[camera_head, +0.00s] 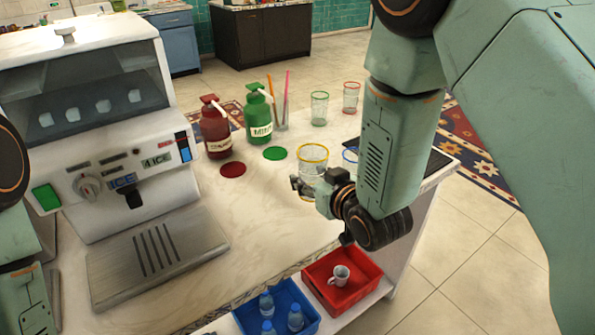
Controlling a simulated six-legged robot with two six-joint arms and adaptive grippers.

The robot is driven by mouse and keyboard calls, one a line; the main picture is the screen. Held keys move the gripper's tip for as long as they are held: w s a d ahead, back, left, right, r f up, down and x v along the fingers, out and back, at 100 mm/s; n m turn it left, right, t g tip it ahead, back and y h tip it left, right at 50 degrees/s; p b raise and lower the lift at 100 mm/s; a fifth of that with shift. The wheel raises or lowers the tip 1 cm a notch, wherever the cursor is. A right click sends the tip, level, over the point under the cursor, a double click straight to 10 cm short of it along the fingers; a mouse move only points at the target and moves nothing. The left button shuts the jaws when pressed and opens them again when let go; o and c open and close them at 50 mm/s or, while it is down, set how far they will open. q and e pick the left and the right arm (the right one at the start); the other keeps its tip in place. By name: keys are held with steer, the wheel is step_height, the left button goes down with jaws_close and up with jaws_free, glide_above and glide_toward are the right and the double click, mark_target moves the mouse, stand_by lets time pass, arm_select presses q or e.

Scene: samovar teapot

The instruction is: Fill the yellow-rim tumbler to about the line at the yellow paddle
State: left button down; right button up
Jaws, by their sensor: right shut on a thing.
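The yellow-rim tumbler (313,158) is clear glass and stands upright near the right side of the counter. I see no clear fill in it. My right gripper (303,187) is shut on the tumbler low on its near side. The gripper hides part of the glass, and I cannot tell whether its base touches the counter. I cannot make out a yellow paddle or a line on the glass. An ice machine (100,130) with a dark spout (130,193) stands at the left. Only links of my left arm show at the left edge; its gripper is out of view.
A red bottle (215,133) and a green bottle (257,120) stand behind, near a red disc (233,170) and a green disc (275,153). Green-rim (319,110) and red-rim (351,98) tumblers are farther back. Blue (255,310) and red (322,295) bins sit below the front edge.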

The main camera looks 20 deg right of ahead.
steer(key=s+f+y, duration=0.1)
steer(key=s+f, duration=0.1)
steer(key=s+f+n+y+b, duration=0.1)
steer(key=s+f, duration=0.1)
steer(key=s+d+f+n+g+b, duration=0.1)
steer(key=s+f, duration=0.1)
steer(key=shift+s+f+y, duration=0.2)
steer(key=shift+f+y, duration=0.05)
steer(key=shift+y, duration=0.15)
steer(key=s+f+n+y+b, duration=0.1)
steer(key=s+f+b, duration=0.3)
steer(key=s, duration=0.4)
steer(key=shift+s+d+f+n+g, duration=0.15)
steer(key=shift+d+f+n+g, duration=0.15)
steer(key=shift+s+a, duration=0.1)
steer(key=shift+a, duration=0.1)
